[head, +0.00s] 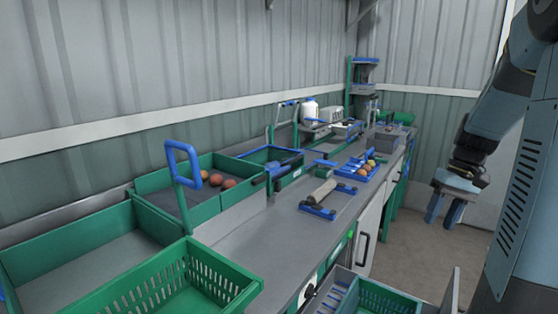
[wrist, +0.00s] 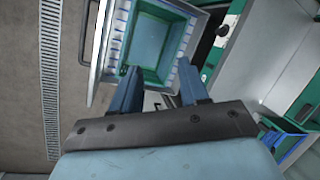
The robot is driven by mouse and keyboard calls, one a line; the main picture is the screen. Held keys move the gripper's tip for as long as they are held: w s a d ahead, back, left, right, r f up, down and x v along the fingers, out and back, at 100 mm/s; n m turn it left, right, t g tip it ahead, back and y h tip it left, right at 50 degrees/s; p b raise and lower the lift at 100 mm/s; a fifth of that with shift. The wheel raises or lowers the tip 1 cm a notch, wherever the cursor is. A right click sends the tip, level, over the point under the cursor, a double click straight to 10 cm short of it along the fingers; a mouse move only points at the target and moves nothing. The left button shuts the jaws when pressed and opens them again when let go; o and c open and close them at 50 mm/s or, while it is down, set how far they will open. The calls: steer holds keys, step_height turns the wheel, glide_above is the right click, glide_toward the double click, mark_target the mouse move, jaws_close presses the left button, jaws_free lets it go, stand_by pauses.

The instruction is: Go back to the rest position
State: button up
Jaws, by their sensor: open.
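My gripper (head: 444,210) hangs at the right of the head view, fingers pointing down, out over the floor and apart from the workbench (head: 258,232). Its two blue fingers are spread with nothing between them. In the wrist view my gripper (wrist: 160,88) also shows open and empty, above an open drawer (wrist: 113,45) with a green crate (wrist: 143,75) in it. My arm reaches down to it from the upper right of the head view.
A green basket (head: 182,284) stands at the front left. Green bins with several tomatoes (head: 229,183) sit behind it. A blue tray (head: 351,174) with produce lies farther along the bench. The open drawer juts out at the lower right. The floor (head: 420,255) below my gripper is clear.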

steer(key=s+a+r+t+h, duration=0.1)
steer(key=s+a+r+t, duration=0.2)
steer(key=s+a, duration=0.3)
steer(key=s+a+r+n+t+h, duration=0.1)
steer(key=s+a+r+t, duration=0.3)
steer(key=a, duration=0.6)
steer(key=s+r+h, duration=0.1)
steer(key=s+r, duration=0.1)
steer(key=s, duration=0.1)
steer(key=shift+s+r, duration=0.2)
steer(key=shift+s, duration=0.1)
steer(key=shift+a, duration=0.2)
